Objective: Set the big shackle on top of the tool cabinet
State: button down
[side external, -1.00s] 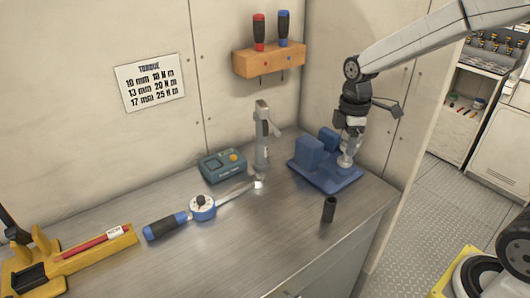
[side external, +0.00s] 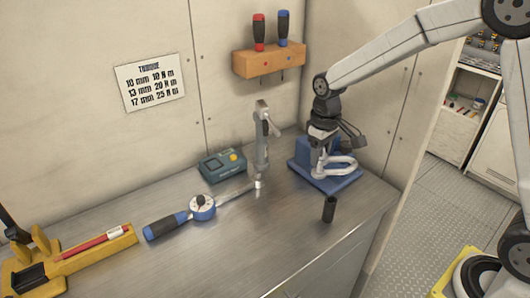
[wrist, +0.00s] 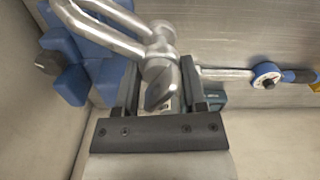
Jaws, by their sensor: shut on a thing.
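The big shackle (side external: 342,163) is silver and U-shaped, held by its pin end in my gripper (side external: 318,147). Its bow points right, over the blue stand (side external: 335,186); whether it touches the stand is unclear. In the wrist view, the shackle (wrist: 158,52) sits between the two fingers of my gripper (wrist: 160,88), with its bow toward the upper left. A steel-topped unit (side external: 270,235) with a drawer front lies under the stand. A pale cabinet (side external: 503,160) stands at the far right. I cannot tell which of the two is the tool cabinet.
A yellow holder (side external: 80,255) is at left. A wooden rack (side external: 270,62) hangs on the wall. The front middle is clear.

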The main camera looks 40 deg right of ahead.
jog(key=shift+w+a+f+m, duration=0.3)
jog(key=shift+a+m, duration=0.1)
jog(key=shift+m, duration=0.4)
jog(key=shift+a, duration=0.1)
